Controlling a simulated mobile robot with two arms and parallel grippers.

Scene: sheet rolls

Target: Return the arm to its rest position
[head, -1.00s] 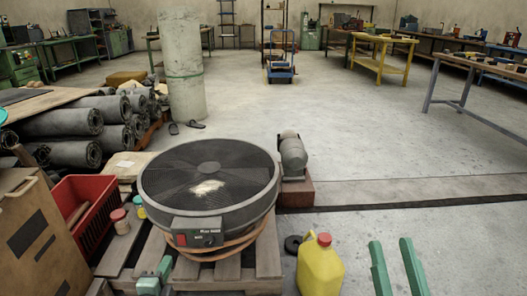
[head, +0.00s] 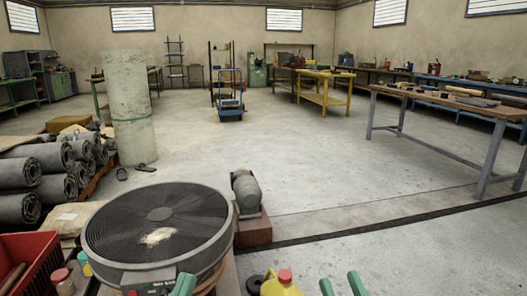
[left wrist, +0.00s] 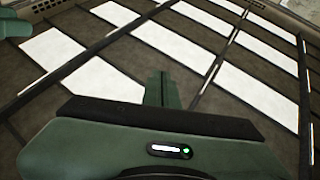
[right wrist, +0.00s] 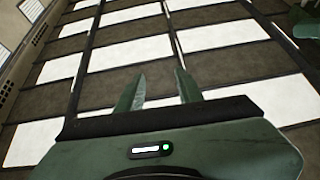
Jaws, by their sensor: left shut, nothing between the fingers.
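My left gripper (head: 183,284) shows at the bottom edge of the head view, in front of the big round fan. In the left wrist view its fingers (left wrist: 163,88) are together with nothing between them. My right gripper (head: 342,284) shows at the bottom edge, right of the yellow jug, with two green fingers apart. In the right wrist view its fingers (right wrist: 160,92) are open and empty. Both wrist views look up at the roof with its bright panels. Most of both arms is out of view.
A round fan (head: 110,258), a red crate (head: 40,270) and a yellow jug (head: 284,289) stand close in front. A motor on a block (head: 246,192) is behind the fan. Rolled sheets (head: 22,172) lie left. A workbench (head: 415,97) stands right. The middle floor is clear.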

